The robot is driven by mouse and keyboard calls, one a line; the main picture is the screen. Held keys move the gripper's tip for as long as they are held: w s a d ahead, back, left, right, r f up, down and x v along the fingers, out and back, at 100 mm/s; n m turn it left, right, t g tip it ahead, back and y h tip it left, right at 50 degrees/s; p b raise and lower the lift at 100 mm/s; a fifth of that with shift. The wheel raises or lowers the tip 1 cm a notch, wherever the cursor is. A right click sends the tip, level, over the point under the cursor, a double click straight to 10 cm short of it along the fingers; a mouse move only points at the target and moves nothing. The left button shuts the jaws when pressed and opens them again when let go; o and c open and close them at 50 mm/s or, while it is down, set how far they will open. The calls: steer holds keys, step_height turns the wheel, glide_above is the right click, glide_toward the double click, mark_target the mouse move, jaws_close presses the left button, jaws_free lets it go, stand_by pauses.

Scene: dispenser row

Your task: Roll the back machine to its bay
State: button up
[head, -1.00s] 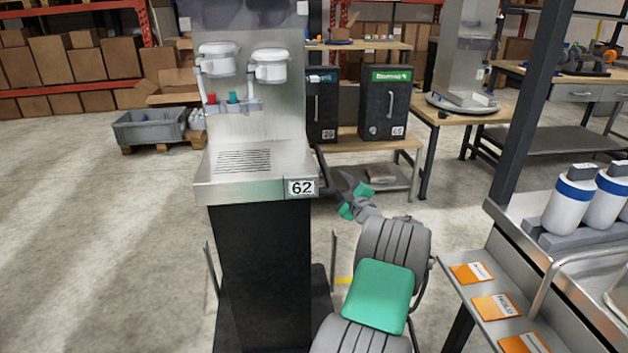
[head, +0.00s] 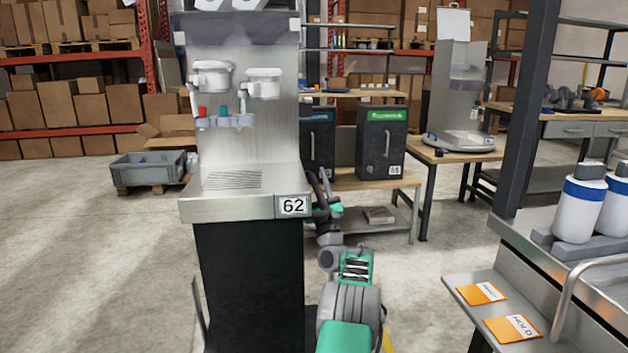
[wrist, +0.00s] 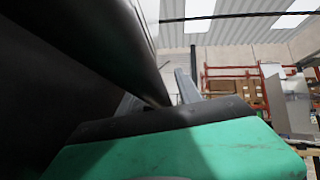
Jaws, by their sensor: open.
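A steel dispenser machine (head: 240,120) with tag 62 stands upright on a black pedestal (head: 250,285), left of centre. It has two white dispensing heads and a drip tray. A dark bar (head: 316,188) shows at its right side, by the tag. My gripper (head: 328,190) is at this bar, beside the machine's front right corner. In the wrist view a thick dark bar (wrist: 137,40) runs down between the two grey fingers (wrist: 155,98) of my open gripper. Contact cannot be told. The pedestal's foot is out of view, and no marked bay can be made out.
A counter with white bottles (head: 578,205) and orange cards (head: 510,328) stands at right, beside a dark post (head: 530,105). A grey crate (head: 148,170) is at back left. The left floor is clear.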

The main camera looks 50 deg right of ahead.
jaws_close()
stand_by(0.4)
steer(key=shift+f, duration=0.1)
stand_by(0.8)
